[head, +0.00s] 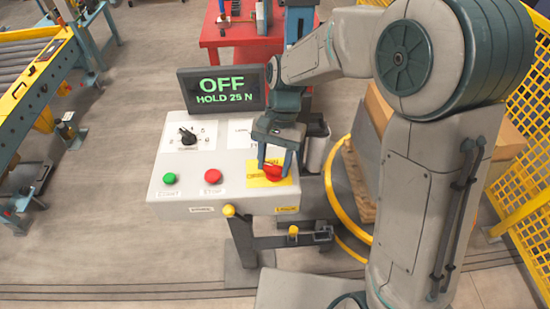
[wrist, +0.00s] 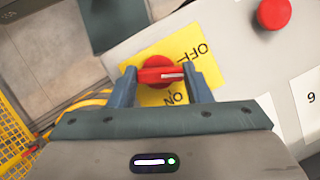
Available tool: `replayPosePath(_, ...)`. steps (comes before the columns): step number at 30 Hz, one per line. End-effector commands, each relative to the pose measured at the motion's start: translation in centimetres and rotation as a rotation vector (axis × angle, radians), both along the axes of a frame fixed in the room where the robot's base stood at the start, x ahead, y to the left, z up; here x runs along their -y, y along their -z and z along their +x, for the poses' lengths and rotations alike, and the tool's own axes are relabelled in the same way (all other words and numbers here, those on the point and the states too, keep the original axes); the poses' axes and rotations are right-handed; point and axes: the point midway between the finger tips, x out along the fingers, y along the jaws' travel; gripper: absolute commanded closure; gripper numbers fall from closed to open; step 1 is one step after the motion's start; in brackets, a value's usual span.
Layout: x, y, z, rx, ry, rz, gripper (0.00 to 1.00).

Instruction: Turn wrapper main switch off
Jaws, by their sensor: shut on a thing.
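The main switch is a red rotary knob (head: 272,173) on a yellow plate (head: 254,180) at the right of the grey control panel (head: 222,160). In the wrist view the red knob (wrist: 160,72) has a white pointer line, and the yellow plate (wrist: 165,50) reads OFF and ON. My gripper (head: 275,170) points down over the switch. In the wrist view my gripper's fingers (wrist: 163,80) stand on either side of the knob, shut on its handle. A display (head: 224,88) behind the panel reads OFF, HOLD 25 N in green.
A green button (head: 169,178), a red button (head: 213,176) and a black selector (head: 187,136) sit on the panel left of the switch. A red table (head: 240,35) stands behind. A roller conveyor (head: 30,80) is at left; yellow fencing (head: 528,190) is at right.

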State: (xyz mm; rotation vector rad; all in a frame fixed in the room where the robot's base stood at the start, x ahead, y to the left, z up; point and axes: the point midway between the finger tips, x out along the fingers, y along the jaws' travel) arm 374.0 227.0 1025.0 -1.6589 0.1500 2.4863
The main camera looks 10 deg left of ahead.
Motion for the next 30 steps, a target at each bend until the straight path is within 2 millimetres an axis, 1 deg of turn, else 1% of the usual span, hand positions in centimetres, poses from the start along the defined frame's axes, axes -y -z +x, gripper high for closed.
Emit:
replayPosePath(6, -0.25, -0.18, 0.03, 0.003, -0.184, 0.001, 0.78)
replayPosePath(15, -0.3, -0.15, 0.02, 0.004, -0.357, 0.001, 0.78)
replayPosePath(21, -0.36, -0.14, 0.0, 0.005, -0.412, 0.003, 0.78)
replayPosePath(30, -0.36, -0.14, 0.01, 0.006, -0.433, 0.002, 0.78)
